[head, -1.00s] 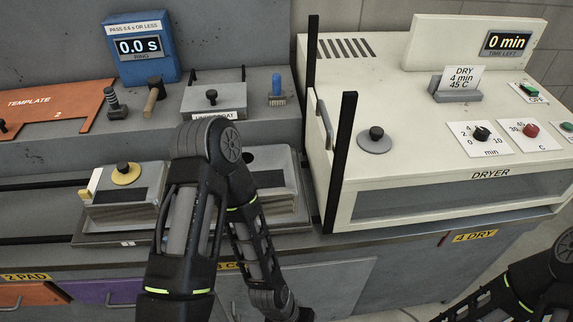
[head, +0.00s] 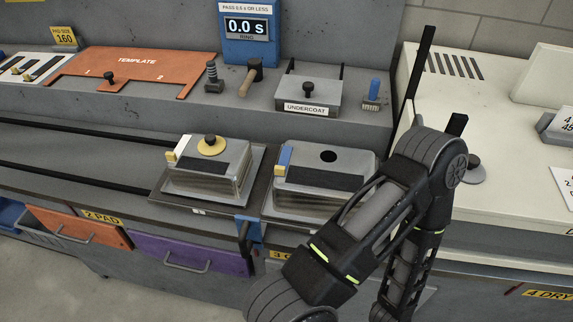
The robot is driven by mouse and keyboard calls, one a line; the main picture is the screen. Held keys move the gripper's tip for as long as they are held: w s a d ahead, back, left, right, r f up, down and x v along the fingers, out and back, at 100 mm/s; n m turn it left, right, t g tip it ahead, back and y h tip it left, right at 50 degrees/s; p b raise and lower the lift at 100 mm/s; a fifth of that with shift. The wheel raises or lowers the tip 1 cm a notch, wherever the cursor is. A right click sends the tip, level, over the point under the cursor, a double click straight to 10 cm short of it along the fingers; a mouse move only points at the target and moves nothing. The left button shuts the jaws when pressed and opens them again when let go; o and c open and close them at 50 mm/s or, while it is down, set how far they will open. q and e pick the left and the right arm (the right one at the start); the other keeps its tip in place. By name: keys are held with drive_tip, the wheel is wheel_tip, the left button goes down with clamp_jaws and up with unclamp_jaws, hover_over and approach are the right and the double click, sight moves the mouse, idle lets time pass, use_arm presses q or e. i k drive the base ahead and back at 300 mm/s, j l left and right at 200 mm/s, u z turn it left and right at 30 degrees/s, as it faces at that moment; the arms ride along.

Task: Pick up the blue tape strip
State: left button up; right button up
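A small blue strip (head: 285,157) stands at the left end of the right-hand metal block, beside its dark top band. A second blue piece (head: 248,229) hangs at the counter's front edge between the two blocks, next to a dark handle. I cannot tell which of the two is the tape strip. One of my arms rises from the bottom, bends at the right of the right-hand block and goes down out of view. It hides part of that block. Neither gripper is in view.
Behind are the orange template (head: 140,62), a hammer (head: 250,80), the undercoat box (head: 308,96) and a blue-handled brush (head: 373,94). The white dryer (head: 500,130) stands at right. Drawers line the front.

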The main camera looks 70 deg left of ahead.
sight(281, 170)
drive_tip(key=k+j, duration=0.35)
drive_tip(key=k, duration=0.2)
drive_tip(key=k+j, duration=0.35)
drive_tip(key=k, duration=0.2)
